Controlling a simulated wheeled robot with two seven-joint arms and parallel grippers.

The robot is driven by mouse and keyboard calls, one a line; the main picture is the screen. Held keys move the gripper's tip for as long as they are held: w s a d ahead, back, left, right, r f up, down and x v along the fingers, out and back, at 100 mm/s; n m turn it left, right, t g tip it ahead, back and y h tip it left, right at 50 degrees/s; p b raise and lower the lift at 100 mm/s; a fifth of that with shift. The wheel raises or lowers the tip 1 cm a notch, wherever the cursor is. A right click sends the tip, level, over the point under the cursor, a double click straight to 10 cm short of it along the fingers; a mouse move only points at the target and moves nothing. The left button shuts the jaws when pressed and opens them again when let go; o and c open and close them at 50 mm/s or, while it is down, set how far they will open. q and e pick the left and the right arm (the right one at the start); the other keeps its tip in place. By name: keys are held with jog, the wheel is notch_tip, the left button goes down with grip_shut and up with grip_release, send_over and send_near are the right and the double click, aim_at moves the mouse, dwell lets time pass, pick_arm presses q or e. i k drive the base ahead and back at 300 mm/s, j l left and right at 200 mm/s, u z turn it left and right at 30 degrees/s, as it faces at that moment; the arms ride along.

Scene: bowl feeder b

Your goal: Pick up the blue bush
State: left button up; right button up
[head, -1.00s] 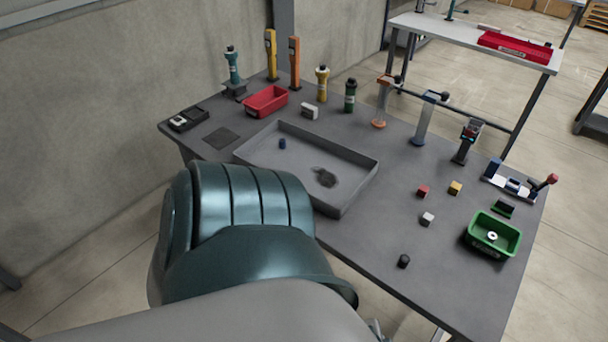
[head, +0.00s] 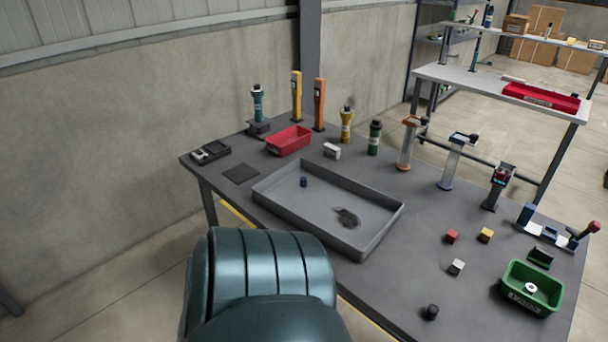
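A small dark blue cylinder (head: 304,182), which looks like the blue bush, stands in the back left part of a shallow grey tray (head: 372,246) on the table. A dark, irregular patch or pile lies in the tray to its right. A large teal part of my own arm fills the bottom middle of the head view, in front of the table. Neither of my grippers shows in this view.
A red bin (head: 289,141) and several upright bottles and tools line the table's back. Small red (head: 452,236), yellow (head: 486,235) and white (head: 456,267) cubes, a black cylinder (head: 431,312) and a green bin (head: 531,289) sit at the right.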

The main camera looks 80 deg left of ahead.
aim_at(303, 180)
jog(key=i, duration=0.5)
jog(key=u, duration=2.75)
